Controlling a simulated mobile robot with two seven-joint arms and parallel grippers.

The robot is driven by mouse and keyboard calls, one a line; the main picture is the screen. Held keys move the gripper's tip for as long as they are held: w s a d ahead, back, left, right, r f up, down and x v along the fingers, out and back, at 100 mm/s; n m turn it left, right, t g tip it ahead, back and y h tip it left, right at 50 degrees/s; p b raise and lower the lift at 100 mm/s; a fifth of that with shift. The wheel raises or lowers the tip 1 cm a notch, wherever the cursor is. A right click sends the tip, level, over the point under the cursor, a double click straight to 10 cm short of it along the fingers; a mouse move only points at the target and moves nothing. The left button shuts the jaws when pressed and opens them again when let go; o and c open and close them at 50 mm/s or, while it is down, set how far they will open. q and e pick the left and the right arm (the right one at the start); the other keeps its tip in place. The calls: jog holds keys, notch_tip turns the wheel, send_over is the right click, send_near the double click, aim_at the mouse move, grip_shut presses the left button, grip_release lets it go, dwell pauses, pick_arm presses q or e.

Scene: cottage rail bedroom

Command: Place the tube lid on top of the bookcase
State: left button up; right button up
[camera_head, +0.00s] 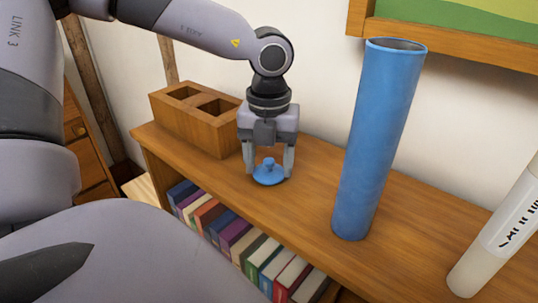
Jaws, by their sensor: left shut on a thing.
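My right gripper is not in view.
A wooden box with square compartments (193,117) stands behind and left of my left gripper. A white cylinder with dark lettering (505,232) is at the right edge. Books (235,237) fill the shelf below. Bare top lies between lid and tube.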

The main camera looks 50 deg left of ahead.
aim_at(269, 159)
pick_arm(q)
jog(key=shift+f+b, duration=0.25)
jog(key=shift+b, duration=0.05)
jog(key=o, duration=1)
jog(key=shift+r, duration=0.15)
notch_tip(269, 159, up, 12)
jog(key=shift+r+p, duration=0.15)
jog(key=shift+p, duration=0.4)
